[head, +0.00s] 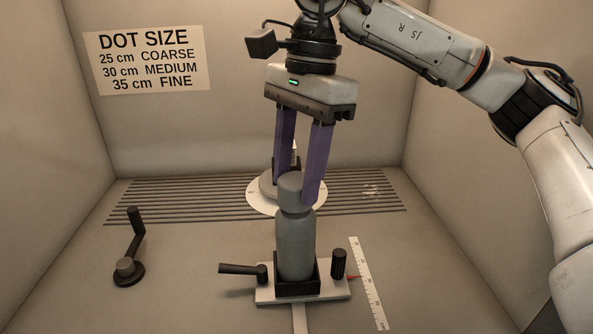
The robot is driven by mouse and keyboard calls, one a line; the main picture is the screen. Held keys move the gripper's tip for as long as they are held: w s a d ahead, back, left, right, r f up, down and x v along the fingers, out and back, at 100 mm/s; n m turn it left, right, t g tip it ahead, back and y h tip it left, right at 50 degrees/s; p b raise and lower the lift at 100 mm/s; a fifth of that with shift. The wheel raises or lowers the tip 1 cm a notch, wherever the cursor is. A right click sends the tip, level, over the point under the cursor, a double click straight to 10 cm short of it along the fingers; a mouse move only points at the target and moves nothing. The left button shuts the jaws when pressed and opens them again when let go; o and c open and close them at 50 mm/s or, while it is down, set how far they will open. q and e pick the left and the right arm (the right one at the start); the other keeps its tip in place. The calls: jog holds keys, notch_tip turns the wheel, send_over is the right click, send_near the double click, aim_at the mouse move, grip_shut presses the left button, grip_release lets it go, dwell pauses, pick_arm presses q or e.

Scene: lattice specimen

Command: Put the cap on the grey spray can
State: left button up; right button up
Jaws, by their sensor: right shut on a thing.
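The grey spray can (295,245) stands upright in a dark square holder (298,287) on a pale sled plate. My right gripper (297,192) comes down from above with two long purple fingers. It is shut on the grey cap (290,189), which lines up with the top of the can. The cap's lower edge meets or overlaps the can's shoulder in the picture; I cannot tell whether it touches or is seated. The can's nozzle is hidden. My left gripper is not in view.
Behind the can is a white disc (255,202) with a grey round base, partly hidden. A dark crank (130,255) stands at left. The pale plate (338,290) carries a lever (240,269) and a black knob (338,263). A white ruler (367,284) lies at right. Booth walls enclose the floor.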

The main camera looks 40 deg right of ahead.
aim_at(297, 178)
jog(key=shift+f+b, duration=0.7)
jog(key=shift+f, duration=0.25)
dwell(0.9)
jog(key=o, duration=1.5)
jog(key=shift+o, duration=0.2)
jog(key=shift+r, duration=0.2)
jog(key=shift+d+r+p, duration=0.2)
jog(key=shift+r+p, duration=0.85)
jog(key=shift+r, duration=0.15)
jog(key=shift+d+r+p, duration=0.15)
jog(key=shift+r+p, duration=0.9)
jog(key=shift+r, duration=0.15)
jog(key=shift+r, duration=0.35)
notch_tip(297, 178, up, 9)
jog(key=d+p, duration=0.1)
jog(key=p, duration=0.1)
jog(key=shift+d+r, duration=0.2)
jog(key=shift+d, duration=0.05)
